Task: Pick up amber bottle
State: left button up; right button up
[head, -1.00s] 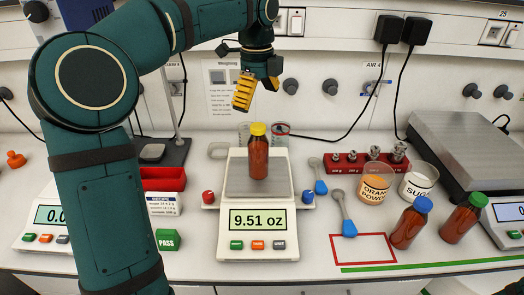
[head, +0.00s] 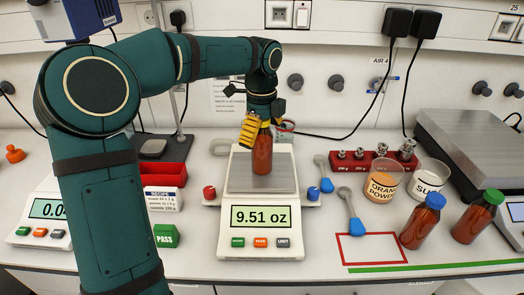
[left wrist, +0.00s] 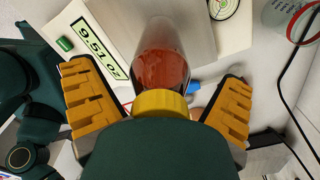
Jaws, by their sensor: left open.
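An amber bottle (head: 262,157) with a yellow cap stands upright on the plate of the middle scale (head: 240,186), whose display reads 9.51 oz. My left gripper (head: 260,130) points down over the bottle's top, and its yellow-padded fingers are open. In the left wrist view, the amber bottle (left wrist: 162,55) and its yellow cap lie between the two spread fingers of the left gripper (left wrist: 160,100), with a gap on each side. The palm hides part of the cap. In the head view, the gripper hides most of the cap. My right gripper is not in view.
A blue-capped bottle (head: 420,224) and a green-capped bottle (head: 478,217) stand at the right. Orange powder (head: 384,187) and sugar (head: 427,181) jars stand behind them. A red weight rack (head: 373,165) and scoops (head: 353,222) lie right of the scale. A red-outlined area (head: 371,249) is empty.

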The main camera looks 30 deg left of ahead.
pick_arm(q)
jog(key=c, duration=1.5)
jog(key=shift+r, duration=0.15)
